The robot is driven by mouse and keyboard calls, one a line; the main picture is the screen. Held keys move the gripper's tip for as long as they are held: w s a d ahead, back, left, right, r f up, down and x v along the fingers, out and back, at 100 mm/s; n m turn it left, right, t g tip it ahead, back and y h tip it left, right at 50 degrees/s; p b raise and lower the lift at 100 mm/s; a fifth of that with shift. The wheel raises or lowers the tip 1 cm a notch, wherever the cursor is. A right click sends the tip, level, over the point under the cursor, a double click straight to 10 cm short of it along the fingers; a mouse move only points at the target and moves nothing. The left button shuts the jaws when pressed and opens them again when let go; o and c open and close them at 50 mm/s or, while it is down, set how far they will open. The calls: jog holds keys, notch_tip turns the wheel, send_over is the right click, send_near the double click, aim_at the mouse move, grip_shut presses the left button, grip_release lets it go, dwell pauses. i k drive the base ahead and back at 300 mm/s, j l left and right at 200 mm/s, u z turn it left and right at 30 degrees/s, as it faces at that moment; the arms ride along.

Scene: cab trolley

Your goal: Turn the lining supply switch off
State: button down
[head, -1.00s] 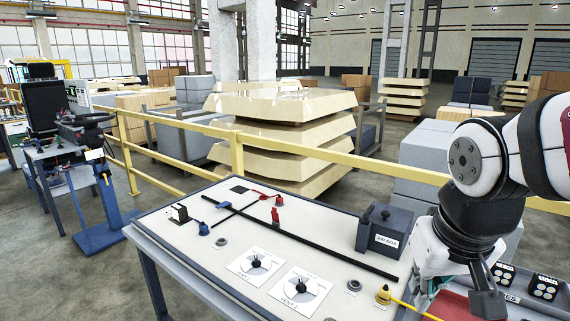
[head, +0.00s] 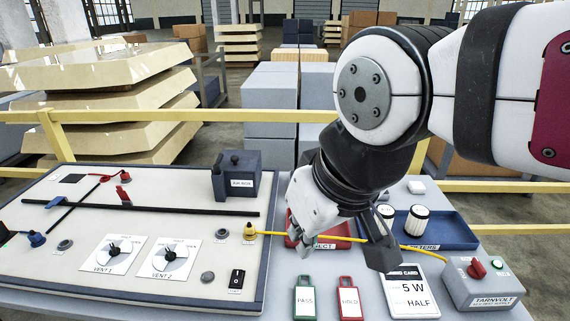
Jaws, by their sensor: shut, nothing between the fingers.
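A black rocker switch (head: 237,281) stands at the front right of the white control panel (head: 130,222), above a small label that I cannot read. A grey TARNVOLT supply box (head: 481,284) sits at the right of the bench, with a red knob (head: 477,269) and a green-lit button on top. Which of these is the lining supply switch I cannot read from here. My gripper (head: 383,259) is shut and empty, pointing down over the bench between the panel and the supply box. It appears apart from both controls.
A yellow cable (head: 350,239) runs from the panel towards the supply box, passing behind my gripper. Green (head: 305,297) and red (head: 348,298) tags and a white card (head: 414,291) lie in front. A blue tray (head: 455,234) holds white cylinders. A yellow rail (head: 240,116) runs behind the bench.

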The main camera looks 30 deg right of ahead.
aim_at(476, 270)
jog(key=z, duration=1.9)
jog(key=k+l+z, duration=0.1)
jog(key=z, duration=0.25)
